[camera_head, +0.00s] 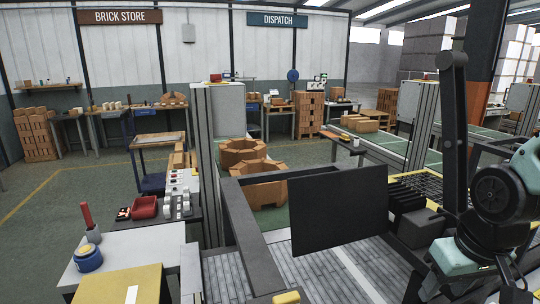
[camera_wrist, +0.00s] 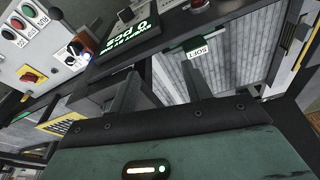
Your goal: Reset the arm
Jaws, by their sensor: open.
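My gripper (camera_wrist: 163,76) shows in the wrist view, its two dark fingers spread apart with nothing between them. It is open and empty. Its green body with a lit indicator fills the bottom of that view. In the head view my arm, with teal and dark joints, is folded at the right edge. I cannot make out the fingers there.
A control panel (camera_wrist: 35,45) with coloured buttons and a red knob, a green-lit display (camera_wrist: 125,38) and a SORT label (camera_wrist: 198,54) lie beyond my fingers. In the head view a dark panel (camera_head: 338,208) stands left of my arm. A white table (camera_head: 130,250) is at lower left. Green floor (camera_head: 90,190) is open behind.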

